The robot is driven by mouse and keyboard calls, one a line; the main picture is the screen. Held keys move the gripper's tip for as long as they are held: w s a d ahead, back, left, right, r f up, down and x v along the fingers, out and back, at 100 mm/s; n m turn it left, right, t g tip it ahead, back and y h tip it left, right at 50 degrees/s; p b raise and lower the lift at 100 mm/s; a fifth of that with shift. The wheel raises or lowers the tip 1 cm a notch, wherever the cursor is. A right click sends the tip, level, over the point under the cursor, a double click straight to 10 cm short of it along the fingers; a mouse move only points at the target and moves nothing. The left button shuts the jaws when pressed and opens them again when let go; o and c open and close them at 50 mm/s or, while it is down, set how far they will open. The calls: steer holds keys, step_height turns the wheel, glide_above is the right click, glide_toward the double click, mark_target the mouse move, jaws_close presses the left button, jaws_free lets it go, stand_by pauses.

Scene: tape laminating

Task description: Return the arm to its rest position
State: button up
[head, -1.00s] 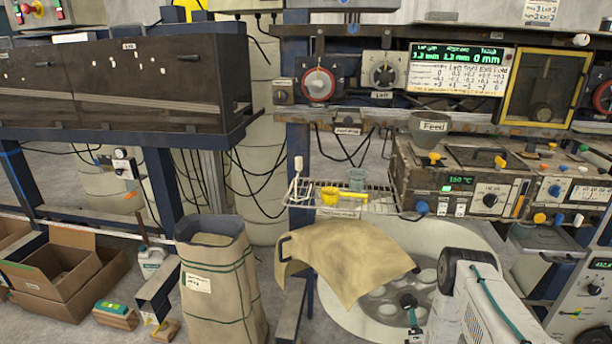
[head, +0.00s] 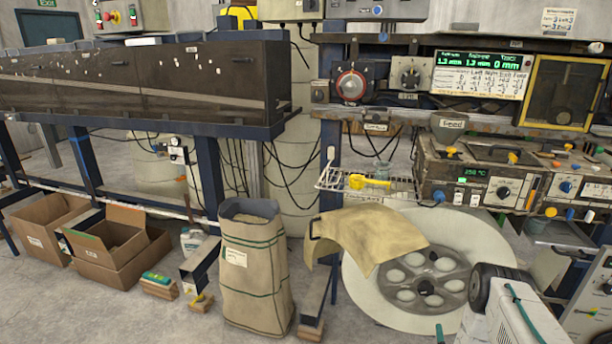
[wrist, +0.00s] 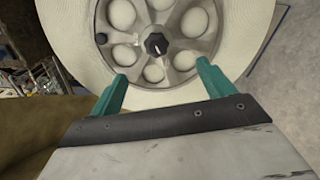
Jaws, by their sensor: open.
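My gripper (wrist: 163,70) shows in the wrist view as two teal fingers held wide apart with nothing between them. It points at the large pale reel (wrist: 250,45) with its round holes and dark centre knob (wrist: 156,44), which lies beyond the fingertips. In the head view my white arm (head: 512,322) reaches in at the lower right, in front of the reel (head: 372,302). Only a small teal piece shows at the bottom edge there, and most of the gripper is out of the picture.
A tan cloth (head: 370,238) hangs over the reel's left side. A tall sack (head: 254,275) and cardboard boxes (head: 115,250) stand on the floor to the left. A wire shelf (head: 335,180) holds a yellow scoop (head: 368,181). The control machine (head: 470,178) is behind my arm.

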steer(key=s+a+f+m+g+y, duration=0.1)
steer(key=s+f+m+g+y, duration=0.2)
steer(key=s+f+m+g, duration=0.35)
steer(key=s+a+r+m+g+y, duration=0.1)
steer(key=s+a+r+m+g, duration=0.2)
steer(key=r, duration=0.9)
steer(key=s+a+r+m+g, duration=0.15)
steer(key=r+m+g, duration=0.3)
steer(key=r, duration=0.65)
steer(key=s+a+r+m+g+y, duration=0.1)
steer(key=s+a+r+m+g, duration=0.2)
steer(key=r, duration=0.9)
steer(key=s+a+r, duration=0.3)
steer(key=s+r, duration=0.5)
steer(key=r, duration=0.3)
steer(key=s+a+r+m, duration=0.1)
steer(key=s+a+r, duration=0.3)
steer(key=s+r, duration=0.4)
steer(key=s+a+r+t, duration=0.1)
steer(key=s+a+r, duration=0.3)
steer(key=s+r, duration=0.4)
step_height(320, 180, up, 6)
steer(key=shift+f+m, duration=0.15)
steer(key=shift+m, duration=0.15)
